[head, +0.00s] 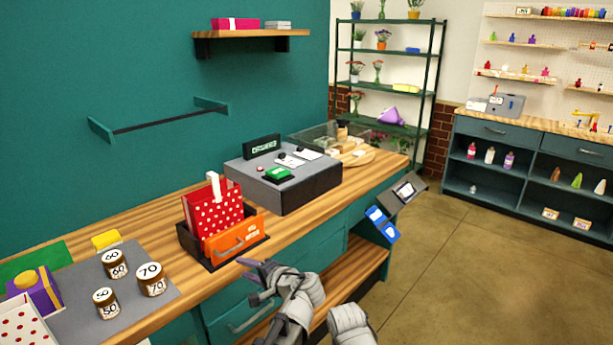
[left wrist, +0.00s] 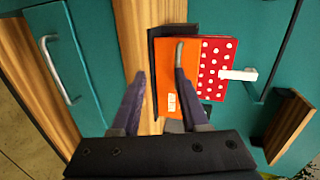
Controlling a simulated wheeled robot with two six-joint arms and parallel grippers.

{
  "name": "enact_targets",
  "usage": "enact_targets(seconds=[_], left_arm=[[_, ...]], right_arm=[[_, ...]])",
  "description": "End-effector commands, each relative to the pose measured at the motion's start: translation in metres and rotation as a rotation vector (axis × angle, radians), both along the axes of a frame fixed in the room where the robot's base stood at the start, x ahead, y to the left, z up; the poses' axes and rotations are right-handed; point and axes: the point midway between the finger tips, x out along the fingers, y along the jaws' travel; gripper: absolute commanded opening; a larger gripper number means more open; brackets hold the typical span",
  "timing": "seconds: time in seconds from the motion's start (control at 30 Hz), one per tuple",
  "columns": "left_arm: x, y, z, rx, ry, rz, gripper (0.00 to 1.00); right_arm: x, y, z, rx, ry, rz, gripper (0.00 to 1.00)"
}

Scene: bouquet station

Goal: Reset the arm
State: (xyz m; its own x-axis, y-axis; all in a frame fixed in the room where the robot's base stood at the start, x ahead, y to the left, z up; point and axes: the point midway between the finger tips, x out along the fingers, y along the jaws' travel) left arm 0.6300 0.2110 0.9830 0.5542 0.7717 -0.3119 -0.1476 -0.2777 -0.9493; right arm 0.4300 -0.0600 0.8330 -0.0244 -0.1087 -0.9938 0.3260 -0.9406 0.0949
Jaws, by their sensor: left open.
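My left gripper (head: 256,271) is in front of the counter's edge, below and to the right of an orange drawer-like bin. It is open and nothing shows between its fingers. In the left wrist view the two fingers (left wrist: 160,78) stand apart, with the orange bin front (left wrist: 170,80) and its metal handle beyond them. I cannot tell from these views how far the fingertips are from the bin. My right gripper does not show.
A red dotted bag (head: 212,217) stands in the dark tray behind the orange front (head: 234,242). Jars (head: 151,279) marked 50, 60 and 70 stand on a grey mat (head: 180,288) at left. A grey register box (head: 300,187) sits further right. The floor at right (head: 470,270) is clear.

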Motion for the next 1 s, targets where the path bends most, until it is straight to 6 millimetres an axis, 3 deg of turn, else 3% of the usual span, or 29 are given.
enact_targets(seconds=[0.17, 0.3, 0.4, 0.8, 1.0], left_arm=[[-0.046, 0.024, -0.067, -0.349, 0.102, 0.161, 0.44], [-0.080, 0.017, -0.110, -0.626, 0.184, 0.274, 0.44], [-0.096, 0.007, -0.127, -0.770, 0.226, 0.328, 0.44], [-0.137, -0.034, -0.150, -1.168, 0.340, 0.449, 0.44], [-0.150, -0.067, -0.138, -1.179, 0.411, 0.417, 0.44]], right_arm=[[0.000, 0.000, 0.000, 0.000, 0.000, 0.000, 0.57], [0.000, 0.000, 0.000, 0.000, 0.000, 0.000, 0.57], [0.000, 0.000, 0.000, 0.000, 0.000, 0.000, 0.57], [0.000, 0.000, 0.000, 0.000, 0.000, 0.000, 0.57], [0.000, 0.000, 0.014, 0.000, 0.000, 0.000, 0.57]])
